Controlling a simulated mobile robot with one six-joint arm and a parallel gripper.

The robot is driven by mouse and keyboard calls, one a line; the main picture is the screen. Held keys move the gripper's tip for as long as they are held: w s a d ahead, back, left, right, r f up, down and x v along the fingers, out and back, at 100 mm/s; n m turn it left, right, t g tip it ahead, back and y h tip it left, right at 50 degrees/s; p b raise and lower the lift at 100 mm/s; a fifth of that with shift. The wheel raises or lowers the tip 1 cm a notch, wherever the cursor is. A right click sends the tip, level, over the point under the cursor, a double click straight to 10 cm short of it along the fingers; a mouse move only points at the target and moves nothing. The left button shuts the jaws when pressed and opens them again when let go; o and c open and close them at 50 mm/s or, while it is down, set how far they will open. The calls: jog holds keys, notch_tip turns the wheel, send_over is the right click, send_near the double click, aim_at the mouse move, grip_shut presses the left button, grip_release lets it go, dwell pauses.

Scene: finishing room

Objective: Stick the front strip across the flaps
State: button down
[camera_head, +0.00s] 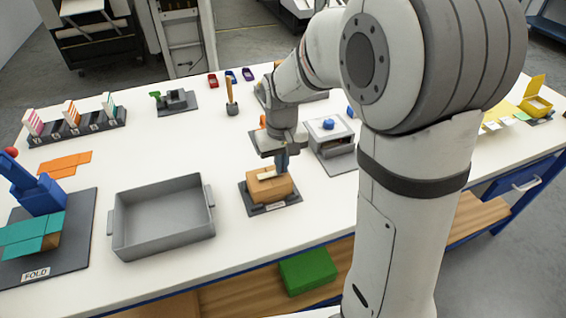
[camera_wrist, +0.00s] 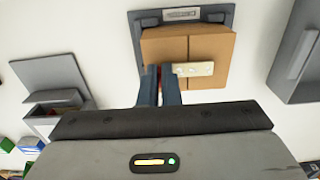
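A brown cardboard box (camera_wrist: 208,48) sits on a dark base plate with a label, and it also shows in the head view (camera_head: 280,187). Its top flaps are folded down and meet at a seam. A cream strip (camera_wrist: 199,69) lies at the box's near edge across the seam in the wrist view; it also shows on the box top in the head view (camera_head: 267,174). My gripper (camera_wrist: 161,72) is at the box's near edge, at the strip's left end. Its fingers are close together, with a little red between them. The right finger hides the strip's end, so I cannot tell whether they grip it.
An empty grey tray (camera_head: 165,242) stands left of the box. A grey station with a blue knob (camera_head: 328,124) stands close behind right. A wooden-handled tool (camera_head: 230,97) stands farther back. A fold station with teal panels (camera_head: 32,235) is at far left. White tabletop is clear in front.

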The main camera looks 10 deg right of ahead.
jog(key=shift+s+f, duration=0.1)
jog(key=shift+f, duration=0.4)
dwell(0.9)
jog(key=shift+r, duration=0.15)
jog(key=c, duration=1.6)
grip_release()
jog(key=shift+r, duration=0.1)
jog(key=shift+o, duration=0.6)
jog(key=shift+o, duration=1.1)
jog(key=shift+r+p, duration=2.85)
jog(key=shift+r, duration=1.2)
